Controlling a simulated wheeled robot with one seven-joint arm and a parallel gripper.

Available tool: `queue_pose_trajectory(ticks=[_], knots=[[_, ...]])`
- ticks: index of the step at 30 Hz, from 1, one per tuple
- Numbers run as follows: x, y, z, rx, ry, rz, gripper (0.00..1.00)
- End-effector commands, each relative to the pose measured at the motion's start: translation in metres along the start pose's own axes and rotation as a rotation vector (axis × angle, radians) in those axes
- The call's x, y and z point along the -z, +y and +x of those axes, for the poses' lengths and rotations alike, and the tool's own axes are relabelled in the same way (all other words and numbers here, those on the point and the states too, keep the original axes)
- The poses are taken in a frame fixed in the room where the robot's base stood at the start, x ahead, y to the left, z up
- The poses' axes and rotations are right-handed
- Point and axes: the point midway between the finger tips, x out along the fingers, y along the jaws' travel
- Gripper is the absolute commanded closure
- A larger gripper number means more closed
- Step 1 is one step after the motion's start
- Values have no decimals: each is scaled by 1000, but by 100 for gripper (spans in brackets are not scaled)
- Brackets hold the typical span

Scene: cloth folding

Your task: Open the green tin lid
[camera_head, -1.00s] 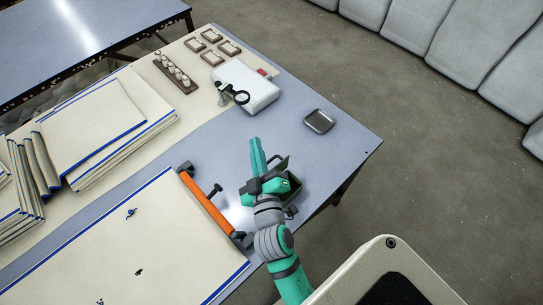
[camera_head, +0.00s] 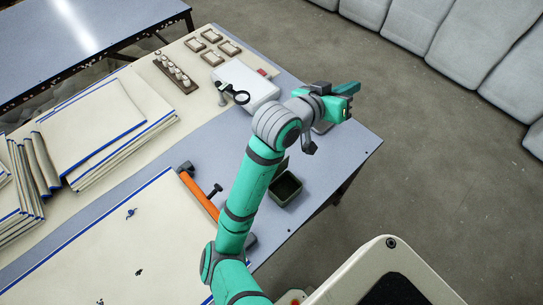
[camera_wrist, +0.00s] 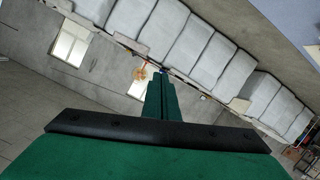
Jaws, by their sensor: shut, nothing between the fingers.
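The dark green tin (camera_head: 287,190) stands on the table near its right edge, in the head view. Its top is uncovered and I see into its dark inside. A thin dark piece, seemingly the raised lid (camera_head: 281,168), stands at its far left side, partly hidden by my arm. My gripper (camera_head: 356,87) is up and beyond the tin, over the table's right edge, and apart from it. In the wrist view its fingers (camera_wrist: 161,98) are together with nothing between them. The tin is not in the wrist view.
A small grey tray (camera_head: 323,127) is mostly hidden under my gripper. A white box (camera_head: 253,82) with a black ring-shaped magnifier (camera_head: 240,97) is to the left. An orange bar (camera_head: 199,197) lies by the cloth. The floor right of the table is clear.

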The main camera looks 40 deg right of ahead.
Motion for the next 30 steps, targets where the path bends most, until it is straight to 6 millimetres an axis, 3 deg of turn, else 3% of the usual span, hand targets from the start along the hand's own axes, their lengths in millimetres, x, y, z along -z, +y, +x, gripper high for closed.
queue_pose_trajectory(ticks=[5,11,19,24,30], knots=[[-26,8,1,6,-238,121,100],[-63,-3,-16,65,-519,240,100],[-99,-46,-72,234,-907,375,100],[-104,-74,-116,358,-1108,431,100],[-102,-92,-150,451,-1240,457,100]])
